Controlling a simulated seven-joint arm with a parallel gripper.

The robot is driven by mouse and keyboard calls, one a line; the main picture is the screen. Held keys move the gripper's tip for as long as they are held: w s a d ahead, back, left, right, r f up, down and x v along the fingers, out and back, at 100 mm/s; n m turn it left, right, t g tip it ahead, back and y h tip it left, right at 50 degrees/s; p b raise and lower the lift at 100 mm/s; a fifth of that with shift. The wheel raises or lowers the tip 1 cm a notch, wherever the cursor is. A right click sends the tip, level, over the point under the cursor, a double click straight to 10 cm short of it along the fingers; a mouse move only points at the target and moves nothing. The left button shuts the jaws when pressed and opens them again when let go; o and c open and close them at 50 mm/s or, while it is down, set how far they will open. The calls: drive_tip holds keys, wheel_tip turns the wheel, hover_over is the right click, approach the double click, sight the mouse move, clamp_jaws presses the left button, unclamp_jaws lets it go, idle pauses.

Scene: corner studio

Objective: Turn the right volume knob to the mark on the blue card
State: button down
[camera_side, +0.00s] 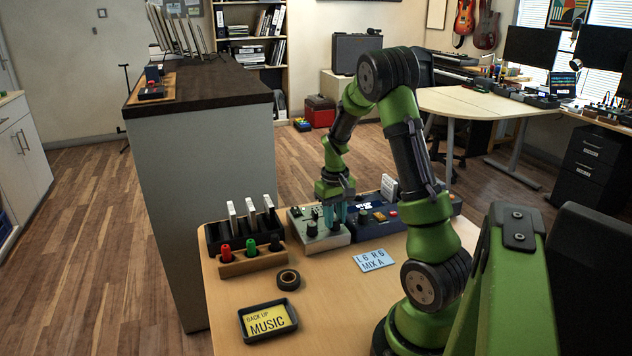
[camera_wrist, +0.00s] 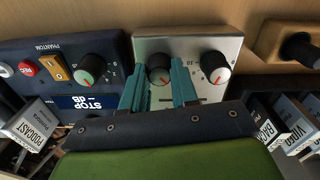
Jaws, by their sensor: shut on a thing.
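A silver box (camera_side: 328,241) with two dark knobs stands on the table. My gripper (camera_side: 338,219) points down over its right part. In the wrist view my gripper's teal fingers (camera_wrist: 159,84) are shut on the right volume knob (camera_wrist: 159,74), the one nearer the blue box. Its pointer is too small and partly hidden to read. The blue card (camera_side: 373,260) lies flat in front of the box and reads "L 6 R 6 MIX A".
A dark blue box (camera_side: 372,226) with a knob and buttons stands right of the silver box. To the left are a black rack (camera_side: 215,238) and a wooden holder (camera_side: 243,264) with colored plugs. A tape roll (camera_side: 288,280) and a tray with a yellow card (camera_side: 268,319) lie nearer.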

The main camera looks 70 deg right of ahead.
drive_tip(key=m, duration=0.6)
drive_tip(key=shift+m, duration=0.3)
drive_tip(key=m, duration=0.5)
drive_tip(key=shift+m, duration=0.4)
drive_tip(key=c, duration=0.9)
unclamp_jaws()
drive_tip(key=shift+o, duration=0.2)
wheel_tip(320, 180, up, 17)
drive_tip(key=shift+w, duration=0.2)
drive_tip(key=shift+d, duration=0.15)
